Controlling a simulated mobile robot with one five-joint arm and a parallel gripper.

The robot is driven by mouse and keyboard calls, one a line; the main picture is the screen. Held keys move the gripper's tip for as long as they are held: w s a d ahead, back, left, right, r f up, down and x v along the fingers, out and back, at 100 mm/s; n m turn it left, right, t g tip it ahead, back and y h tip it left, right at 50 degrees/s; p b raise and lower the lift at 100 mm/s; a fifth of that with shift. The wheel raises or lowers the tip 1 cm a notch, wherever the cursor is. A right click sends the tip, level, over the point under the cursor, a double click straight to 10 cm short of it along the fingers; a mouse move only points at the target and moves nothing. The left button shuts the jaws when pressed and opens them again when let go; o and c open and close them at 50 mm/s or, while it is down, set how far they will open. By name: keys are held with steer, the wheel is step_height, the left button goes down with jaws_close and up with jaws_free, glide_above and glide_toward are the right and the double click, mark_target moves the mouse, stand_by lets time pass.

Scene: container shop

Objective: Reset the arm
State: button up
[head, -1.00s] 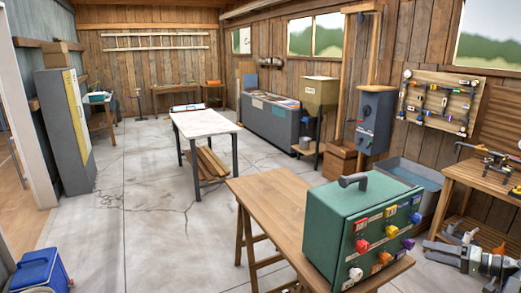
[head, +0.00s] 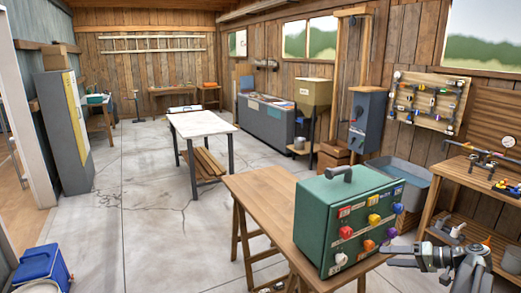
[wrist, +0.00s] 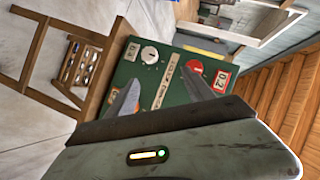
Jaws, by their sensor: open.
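My gripper (head: 390,256) shows at the lower right of the head view, just right of the green box's lower right corner. In the wrist view my gripper (wrist: 160,92) has its two fingers spread apart with nothing between them. The green box (head: 325,205) with a dark handle and several coloured knobs stands on a wooden table (head: 262,198). In the wrist view the box's knobbed panel (wrist: 150,75) lies beyond the fingers, tilted in the picture. I cannot tell the exact gap between fingers and panel.
A workbench (head: 470,205) with tools stands at the right, near my arm. A grey tub (head: 402,180) is behind the box. A white-topped table (head: 203,124) stands farther back. A blue cooler (head: 42,266) is at lower left. The concrete floor left of the tables is mostly clear.

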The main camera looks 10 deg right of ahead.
steer(key=w+a+f+n+g+h, duration=0.1)
steer(key=w+a+f+g, duration=0.15)
steer(key=a, duration=0.55)
steer(key=w+a+f+g, duration=0.15)
steer(key=a+f, duration=0.25)
steer(key=a, duration=0.4)
steer(key=w+a+f+n+g+h, duration=0.1)
steer(key=w+a+f+g, duration=0.15)
steer(key=a, duration=0.55)
steer(key=s+a+f+n+g+h, duration=0.1)
steer(key=s+a+f+h, duration=0.1)
steer(key=a, duration=0.7)
steer(key=s+a+f+n+g+h, duration=0.1)
steer(key=s+a+f+g+h, duration=0.1)
steer(key=a+h, duration=0.3)
steer(key=a+f, duration=0.1)
steer(key=a, duration=0.3)
steer(key=shift+n, duration=0.3)
steer(key=shift+g, duration=0.25)
